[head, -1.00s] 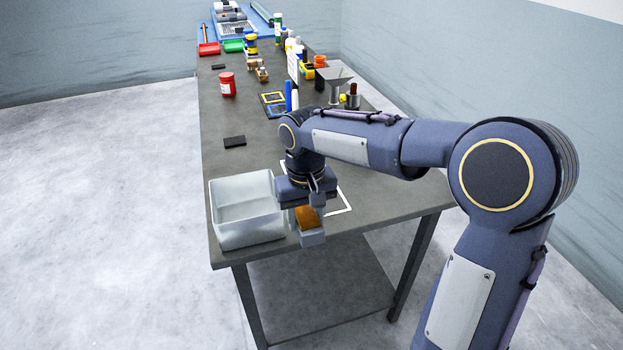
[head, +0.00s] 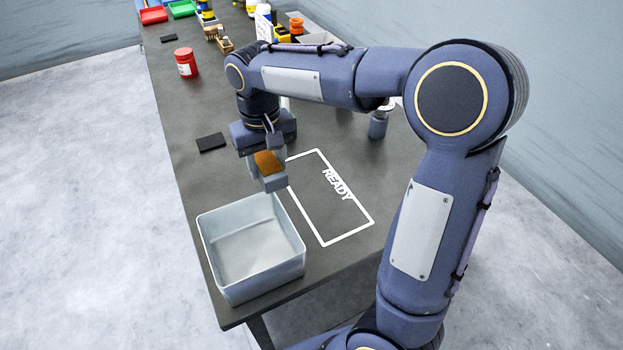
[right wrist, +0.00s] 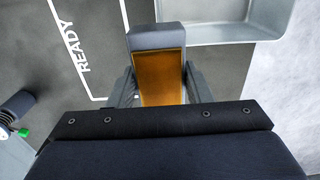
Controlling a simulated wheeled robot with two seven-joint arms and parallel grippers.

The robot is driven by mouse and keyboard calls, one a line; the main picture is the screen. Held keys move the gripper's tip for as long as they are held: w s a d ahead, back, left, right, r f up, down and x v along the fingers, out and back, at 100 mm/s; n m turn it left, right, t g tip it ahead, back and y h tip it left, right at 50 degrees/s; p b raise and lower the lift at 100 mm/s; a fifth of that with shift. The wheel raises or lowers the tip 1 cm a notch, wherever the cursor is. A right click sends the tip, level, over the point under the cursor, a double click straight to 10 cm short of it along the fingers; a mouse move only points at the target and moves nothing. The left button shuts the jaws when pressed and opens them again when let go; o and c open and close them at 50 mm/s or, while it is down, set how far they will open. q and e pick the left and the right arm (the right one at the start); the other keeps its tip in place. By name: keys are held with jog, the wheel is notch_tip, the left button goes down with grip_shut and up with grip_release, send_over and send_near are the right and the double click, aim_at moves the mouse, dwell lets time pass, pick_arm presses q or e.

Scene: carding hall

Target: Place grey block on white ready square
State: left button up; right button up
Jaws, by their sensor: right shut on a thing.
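The grey block (head: 274,182) has a brown-orange face and is held in my right gripper (head: 266,164), off the table. In the right wrist view the block (right wrist: 160,75) sits between the two fingers, its grey end pointing away from the wrist. The white ready square (head: 332,205) is an outline marked READY on the dark tabletop, just right of the gripper; it also shows in the right wrist view (right wrist: 103,42). The inside that I can see is empty. The block hangs near the square's left edge, beyond the bin. My left gripper is out of view.
A pale grey open bin (head: 253,286), empty, stands left of the square at the table's near end. A grey container (head: 378,122) stands beyond the square. Coloured trays line the far end.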

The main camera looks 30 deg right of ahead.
jog(key=s+d+f, duration=0.4)
jog(key=s+d, duration=0.1)
jog(key=d, duration=0.3)
send_over(332, 209)
jog(key=f, duration=0.5)
jog(key=shift+w+a+p, duration=0.25)
jog(key=shift+a+p, duration=0.05)
jog(key=f, duration=0.3)
jog(key=shift+s+d+f, duration=0.1)
jog(key=shift+s+d, duration=0.1)
jog(key=shift+d, duration=0.1)
jog(key=shift+f, duration=0.3)
jog(key=shift+f, duration=0.15)
jog(key=o, duration=1.3)
